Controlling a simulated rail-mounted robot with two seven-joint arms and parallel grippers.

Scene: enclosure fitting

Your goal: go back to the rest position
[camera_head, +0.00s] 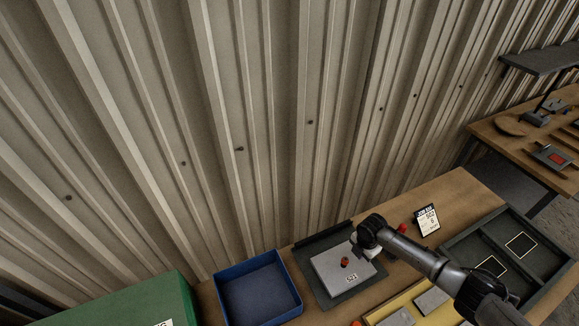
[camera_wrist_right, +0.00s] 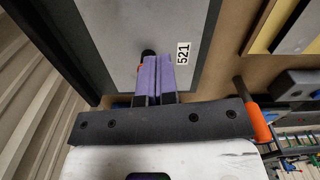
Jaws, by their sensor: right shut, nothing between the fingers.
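My right gripper (camera_head: 358,250) is over the back right part of a light grey panel, with its arm coming in from the lower right; its fingertips are hard to make out there. In the right wrist view, its purple fingers (camera_wrist_right: 158,72) are pressed together with nothing between them. The panel (camera_head: 328,275) carries a label reading 521 and lies on a dark grey base (camera_head: 307,257). A small red and black knob (camera_head: 344,262) stands on the panel; in the right wrist view the fingers partly hide it. My left gripper is not in view.
An open blue bin (camera_head: 258,312) and a green box (camera_head: 150,300) stand left of the panel. A small sign (camera_head: 428,220), a dark divided tray (camera_head: 478,236) and a yellow tray (camera_head: 377,318) are to the right. A corrugated wall (camera_head: 260,130) rises behind the table.

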